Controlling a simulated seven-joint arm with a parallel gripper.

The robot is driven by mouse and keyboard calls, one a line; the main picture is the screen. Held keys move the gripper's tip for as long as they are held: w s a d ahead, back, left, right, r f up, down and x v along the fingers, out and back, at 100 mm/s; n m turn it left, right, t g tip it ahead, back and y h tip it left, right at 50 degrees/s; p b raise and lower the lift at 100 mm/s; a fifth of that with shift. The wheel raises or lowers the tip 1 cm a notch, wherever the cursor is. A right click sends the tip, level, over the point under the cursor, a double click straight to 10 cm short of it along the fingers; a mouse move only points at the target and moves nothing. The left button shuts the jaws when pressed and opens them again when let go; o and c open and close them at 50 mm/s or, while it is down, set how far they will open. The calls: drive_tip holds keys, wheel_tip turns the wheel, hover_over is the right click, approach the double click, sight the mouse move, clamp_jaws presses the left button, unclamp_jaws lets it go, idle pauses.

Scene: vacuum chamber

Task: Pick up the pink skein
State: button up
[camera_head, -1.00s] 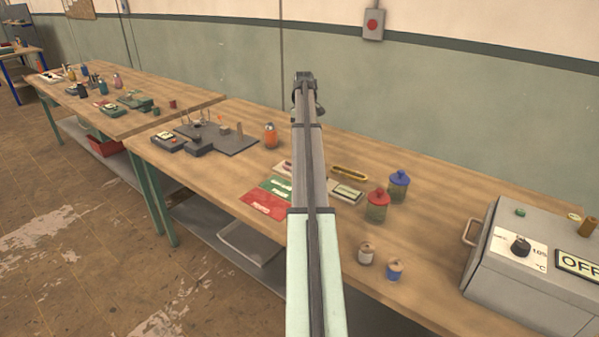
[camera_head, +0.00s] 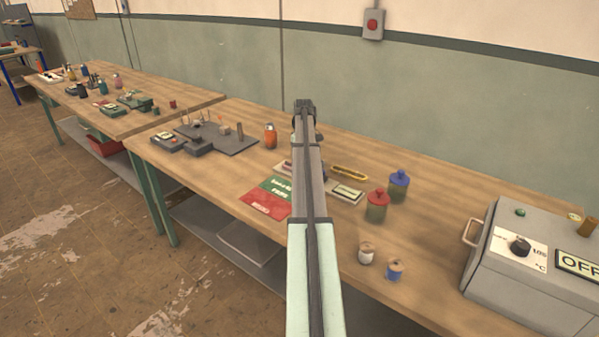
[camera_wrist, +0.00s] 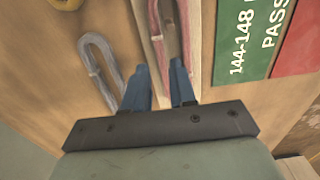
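The pink skein (camera_wrist: 184,30) is a long loop at the top middle of the wrist view, lying on a pale strip. My gripper (camera_wrist: 160,76) points down at it with its two blue fingers apart. The near end of the skein is by the right fingertip and partly hidden by it. I cannot tell whether they touch. A grey skein (camera_wrist: 93,62) lies left of the fingers. In the head view my own arm covers the gripper and most of the skein's place.
A green card (camera_wrist: 240,45) and a red card (camera_wrist: 297,40) lie right of the skein. A yellow skein (camera_head: 349,172) lies behind.

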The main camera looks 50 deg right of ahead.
wheel_tip(320, 180, down, 4)
drive_tip(key=shift+w+a+r, duration=0.1)
drive_tip(key=shift+r, duration=0.05)
clamp_jaws()
